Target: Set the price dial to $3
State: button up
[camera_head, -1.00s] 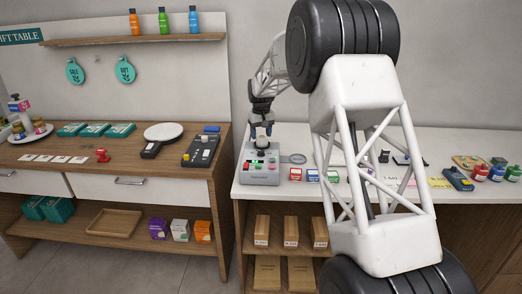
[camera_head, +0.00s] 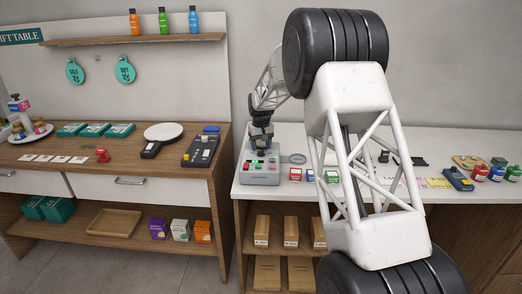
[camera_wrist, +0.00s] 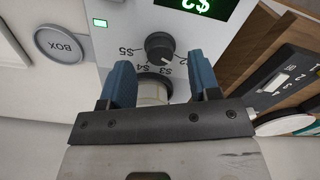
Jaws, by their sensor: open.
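The price machine (camera_head: 260,178) is a grey box with a sloped panel at the left end of the white counter. In the wrist view its black price dial (camera_wrist: 159,45) has labels $5, $4, $3 and a partly hidden $2 around it. The green display (camera_wrist: 200,5) reads $2, upside down. My gripper (camera_wrist: 162,78) is open, its two blue fingers apart on either side just below the dial, not closed on it. A pale round part (camera_wrist: 153,90) shows between the fingers. In the head view my gripper (camera_head: 261,142) is low over the machine's back.
Small red and green boxes (camera_head: 310,175) stand right of the machine. A dark keypad device (camera_head: 201,150) is on the wooden table to the left.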

jog(key=shift+f, duration=1.1)
jog(key=c, duration=0.9)
